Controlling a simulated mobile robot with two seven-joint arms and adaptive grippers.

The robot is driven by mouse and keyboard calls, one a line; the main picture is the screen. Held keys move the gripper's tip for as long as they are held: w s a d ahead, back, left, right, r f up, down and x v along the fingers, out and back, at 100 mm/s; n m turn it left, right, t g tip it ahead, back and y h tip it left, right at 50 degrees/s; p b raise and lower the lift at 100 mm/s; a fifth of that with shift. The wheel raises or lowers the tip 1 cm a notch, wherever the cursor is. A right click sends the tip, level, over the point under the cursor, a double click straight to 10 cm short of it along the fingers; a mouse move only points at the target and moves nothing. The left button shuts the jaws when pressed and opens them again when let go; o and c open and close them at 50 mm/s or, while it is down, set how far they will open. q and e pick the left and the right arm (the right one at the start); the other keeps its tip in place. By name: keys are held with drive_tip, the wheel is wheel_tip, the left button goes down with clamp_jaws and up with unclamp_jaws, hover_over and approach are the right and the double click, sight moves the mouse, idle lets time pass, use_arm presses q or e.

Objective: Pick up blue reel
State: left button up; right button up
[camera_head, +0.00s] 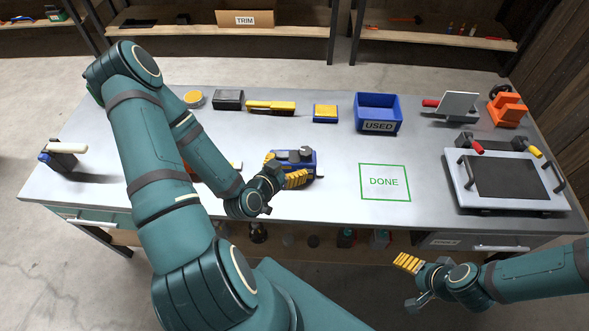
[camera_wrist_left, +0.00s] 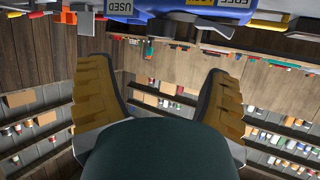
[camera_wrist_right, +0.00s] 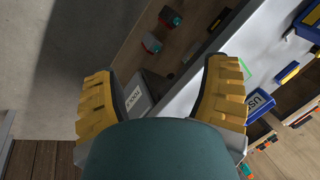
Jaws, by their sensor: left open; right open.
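The blue reel (camera_head: 306,158) sits on the workbench near its middle, with dark and grey parts on top. In the left wrist view the blue body (camera_wrist_left: 208,10) shows at the top edge, with yellow and white labels, upside down. My left gripper (camera_head: 292,180) is open with its yellow fingers at the near side of the reel, overlapping it in the head view. In the left wrist view nothing lies between the fingers; contact cannot be told. My right gripper (camera_head: 408,263) is open and empty, in front of the bench's near edge at the right.
A green DONE outline (camera_head: 386,200) marks bare bench (camera_head: 335,205) right of the reel. Behind stand a blue USED bin (camera_head: 378,101) and a yellow-topped blue block (camera_head: 325,112). A hinged grey panel (camera_head: 468,202) with handles and an orange tool (camera_head: 507,110) occupy the right end.

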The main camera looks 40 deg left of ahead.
sight(305, 151)
use_arm(q)
drive_tip(key=b+x, duration=0.2)
drive_tip(key=x, duration=0.2)
drive_tip(key=shift+f, duration=0.1)
drive_tip(key=b+x, duration=0.2)
drive_tip(key=b, duration=0.7)
drive_tip(key=shift+a+f+b, duration=0.1)
drive_tip(key=shift+b, duration=0.2)
drive_tip(key=shift+w+b, duration=0.15)
drive_tip(key=shift+b, duration=0.6)
use_arm(e)
wheel_tip(305, 151, down, 14)
drive_tip(key=s, duration=0.1)
drive_tip(key=shift+s+a+f+g, duration=0.15)
drive_tip(key=shift+s+a+g, duration=0.05)
drive_tip(key=shift+s+g, duration=0.1)
use_arm(q)
drive_tip(key=shift+w, duration=0.25)
drive_tip(key=b+x, duration=0.1)
drive_tip(key=x, duration=0.2)
drive_tip(key=shift+w+f, duration=0.1)
drive_tip(key=shift+w, duration=0.2)
drive_tip(key=shift+w+f+b, duration=0.15)
drive_tip(key=shift+w+b, duration=0.2)
drive_tip(key=shift+w, duration=0.2)
use_arm(e)
drive_tip(key=shift+w+f, duration=0.2)
drive_tip(key=shift+f, duration=0.6)
use_arm(q)
drive_tip(key=shift+c, duration=0.3)
